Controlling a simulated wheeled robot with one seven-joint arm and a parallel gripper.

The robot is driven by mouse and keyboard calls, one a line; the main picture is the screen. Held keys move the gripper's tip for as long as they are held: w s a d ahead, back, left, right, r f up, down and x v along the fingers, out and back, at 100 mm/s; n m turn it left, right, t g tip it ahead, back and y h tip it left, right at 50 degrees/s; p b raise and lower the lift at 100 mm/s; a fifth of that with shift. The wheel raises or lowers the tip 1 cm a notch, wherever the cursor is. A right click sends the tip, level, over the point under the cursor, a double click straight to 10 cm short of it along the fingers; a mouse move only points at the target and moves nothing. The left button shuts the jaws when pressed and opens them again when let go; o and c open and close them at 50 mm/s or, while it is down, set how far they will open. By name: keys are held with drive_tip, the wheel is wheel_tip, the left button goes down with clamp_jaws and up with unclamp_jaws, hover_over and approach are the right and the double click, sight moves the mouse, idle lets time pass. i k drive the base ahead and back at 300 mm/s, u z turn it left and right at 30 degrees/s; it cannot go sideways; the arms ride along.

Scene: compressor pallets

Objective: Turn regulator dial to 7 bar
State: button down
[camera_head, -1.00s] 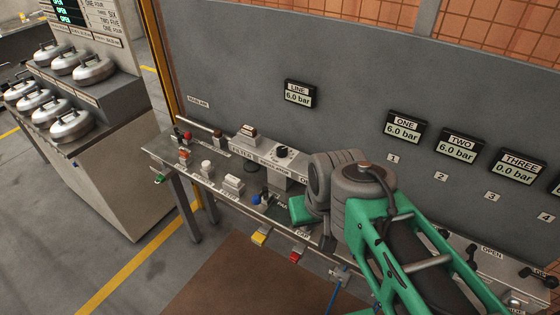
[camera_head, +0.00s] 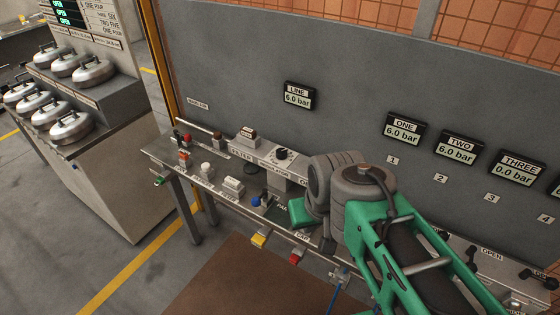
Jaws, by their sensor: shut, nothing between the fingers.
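The regulator dial (camera_head: 283,154) is a small black knob with a pale mark, on top of a grey block on the bench. Its scale is too small to read. The LINE display (camera_head: 298,95) on the wall above reads 6.0 bar. My green and grey arm (camera_head: 363,190) reaches in from the lower right, and its wrist end is just right of and below the dial, apart from it in the picture. The fingers of my gripper are hidden behind the wrist or too unclear to make out.
Displays ONE (camera_head: 404,129) and TWO (camera_head: 456,147) read 6.0 bar; THREE (camera_head: 518,167) reads 0.0 bar. A white push button (camera_head: 206,168), a blue-knobbed lever (camera_head: 256,200) and yellow (camera_head: 259,238) and red (camera_head: 297,256) tags are near the dial. My arm covers the bench's middle.

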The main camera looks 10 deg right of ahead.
sight(281, 153)
drive_tip(key=z, duration=0.15)
drive_tip(key=k, duration=0.95)
drive_tip(key=u, duration=1.2)
drive_tip(key=i, duration=1.6)
drive_tip(key=z, duration=0.75)
